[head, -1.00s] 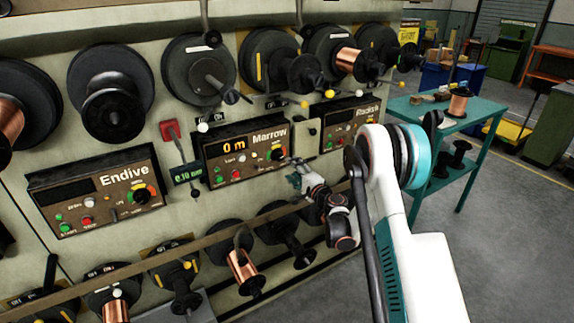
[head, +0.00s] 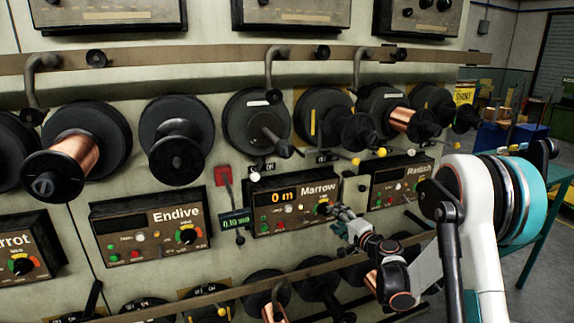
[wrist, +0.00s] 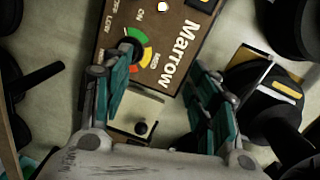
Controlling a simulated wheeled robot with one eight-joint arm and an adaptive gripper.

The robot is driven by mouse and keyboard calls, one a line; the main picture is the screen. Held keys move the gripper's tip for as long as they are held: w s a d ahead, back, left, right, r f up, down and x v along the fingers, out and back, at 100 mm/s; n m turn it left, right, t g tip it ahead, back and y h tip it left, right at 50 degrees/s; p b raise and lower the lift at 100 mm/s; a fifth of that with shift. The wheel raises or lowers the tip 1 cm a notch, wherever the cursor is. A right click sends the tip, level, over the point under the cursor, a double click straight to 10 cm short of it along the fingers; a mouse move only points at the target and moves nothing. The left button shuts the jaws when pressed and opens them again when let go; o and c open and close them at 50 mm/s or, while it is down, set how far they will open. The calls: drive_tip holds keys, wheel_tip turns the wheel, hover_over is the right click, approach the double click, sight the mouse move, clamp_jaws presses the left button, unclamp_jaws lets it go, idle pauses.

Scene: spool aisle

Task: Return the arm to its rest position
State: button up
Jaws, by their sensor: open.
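My gripper (head: 342,214) is open and empty in the head view, at the lower right of the Marrow control box (head: 292,205). In the wrist view its two teal-padded fingers (wrist: 158,95) stand wide apart with nothing between them. The Marrow box (wrist: 165,35) lies beyond the fingers in that view, with its coloured dial (wrist: 135,52) close to the left finger. I cannot tell whether a finger touches the box. My arm reaches in from the lower right, partly bent. The Marrow display reads 0 m.
Spools on pegs, such as a copper one (head: 75,158), stick out above the boxes. The Endive box (head: 150,226) and a red-topped lever (head: 224,177) are to the left. A rail (head: 225,292) runs below. A teal table (head: 550,235) stands at the right.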

drive_tip(key=s+a+r+n+g+h, duration=0.1)
drive_tip(key=s+a+r+n+g, duration=0.25)
drive_tip(key=s+r, duration=0.5)
drive_tip(key=s+a+r+n+g, duration=0.25)
drive_tip(key=s+r+n, duration=0.2)
drive_tip(key=s, duration=0.75)
drive_tip(key=s+d+f+n+g+h, duration=0.1)
drive_tip(key=s+d+n+h, duration=0.1)
drive_tip(key=s, duration=1.1)
drive_tip(key=s+d+f+n+g+h, duration=0.1)
drive_tip(key=s+d+f+n+h, duration=0.1)
drive_tip(key=s, duration=1.1)
drive_tip(key=shift+s+d+f+g+h, duration=0.3)
drive_tip(key=shift+s+d+h, duration=0.05)
drive_tip(key=shift+d+h, duration=0.25)
